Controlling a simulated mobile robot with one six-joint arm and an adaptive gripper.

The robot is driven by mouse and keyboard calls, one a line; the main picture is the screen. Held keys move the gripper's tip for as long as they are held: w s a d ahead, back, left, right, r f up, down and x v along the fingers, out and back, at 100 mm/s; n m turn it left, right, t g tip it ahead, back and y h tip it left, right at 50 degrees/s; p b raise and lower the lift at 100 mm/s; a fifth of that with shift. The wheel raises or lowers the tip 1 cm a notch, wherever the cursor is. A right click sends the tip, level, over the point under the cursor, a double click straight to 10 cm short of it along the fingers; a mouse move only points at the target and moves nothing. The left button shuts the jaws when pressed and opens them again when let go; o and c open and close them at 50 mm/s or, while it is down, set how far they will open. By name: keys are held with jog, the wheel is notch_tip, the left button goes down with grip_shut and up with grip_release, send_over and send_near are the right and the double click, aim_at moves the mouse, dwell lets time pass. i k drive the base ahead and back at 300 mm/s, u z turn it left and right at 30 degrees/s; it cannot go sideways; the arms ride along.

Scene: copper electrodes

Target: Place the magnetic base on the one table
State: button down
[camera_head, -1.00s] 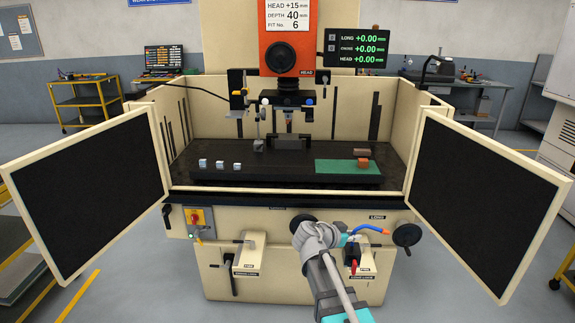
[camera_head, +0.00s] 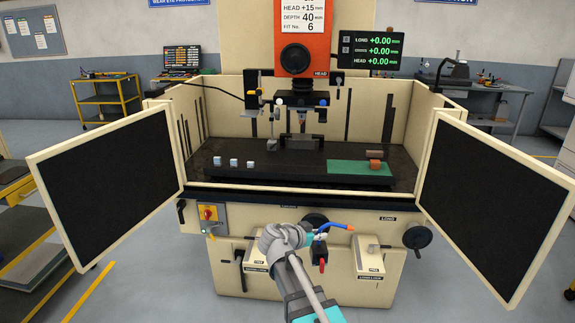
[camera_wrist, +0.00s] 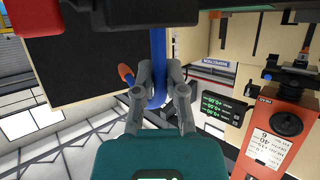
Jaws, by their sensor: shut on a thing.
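My gripper (camera_head: 308,237) is in front of the machine, below the front edge of its table area. In the wrist view my gripper (camera_wrist: 158,72) is shut on a blue stem or hose (camera_wrist: 158,45) with an orange tip (camera_wrist: 126,75). A dark block (camera_wrist: 130,12) and a red part at its left lie beyond the fingers; this seems to be the magnetic base, partly cut off by the frame. In the head view the blue hose (camera_head: 335,225) points right, with a red part (camera_head: 320,262) below it. The dark machine table (camera_head: 270,178) stands inside the open enclosure, apart from the held thing.
Three small pale blocks (camera_head: 234,162) sit on the table's left part. A green mat (camera_head: 345,172) with brown and copper blocks (camera_head: 375,164) is at its right. Two open door panels (camera_head: 105,185) (camera_head: 480,205) flank the enclosure. An orange head (camera_head: 295,45) hangs above.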

aim_at(301, 164)
jog(key=z, duration=0.7)
jog(key=i, duration=0.1)
jog(key=u, duration=2.65)
jog(key=i, duration=1)
jog(key=z, duration=0.3)
